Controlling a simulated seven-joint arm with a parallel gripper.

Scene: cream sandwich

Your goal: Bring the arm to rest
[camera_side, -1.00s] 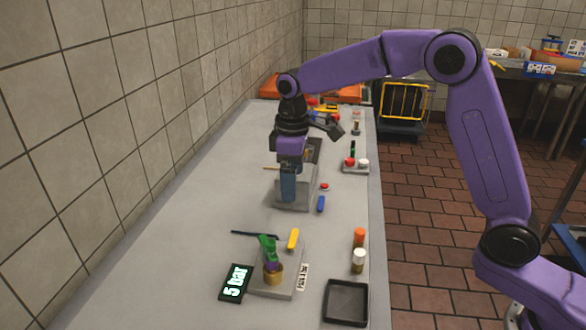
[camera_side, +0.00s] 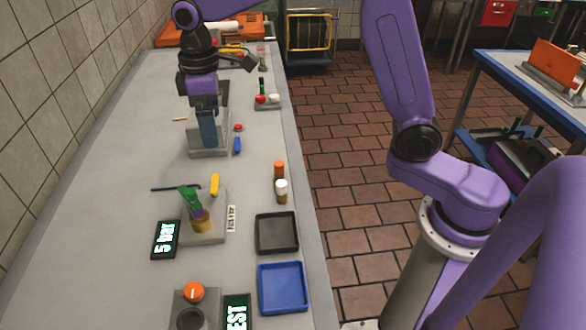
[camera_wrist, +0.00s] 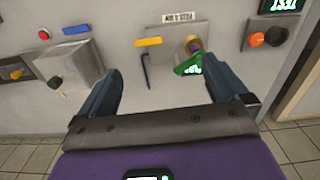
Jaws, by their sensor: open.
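My gripper (camera_side: 208,132) points down over the grey bench (camera_side: 110,150), its blue-grey fingers in front of a grey block (camera_side: 192,150) in the side view. The gripper's height above the bench is hard to tell.
Nearer the camera are a yellow bar (camera_side: 214,185), a "5 bar" display (camera_side: 165,240), a black tray (camera_side: 277,232), a blue tray (camera_side: 283,288) and an orange knob (camera_side: 194,291). Two small bottles (camera_side: 280,180) stand near the bench's right edge. The left bench strip is clear.

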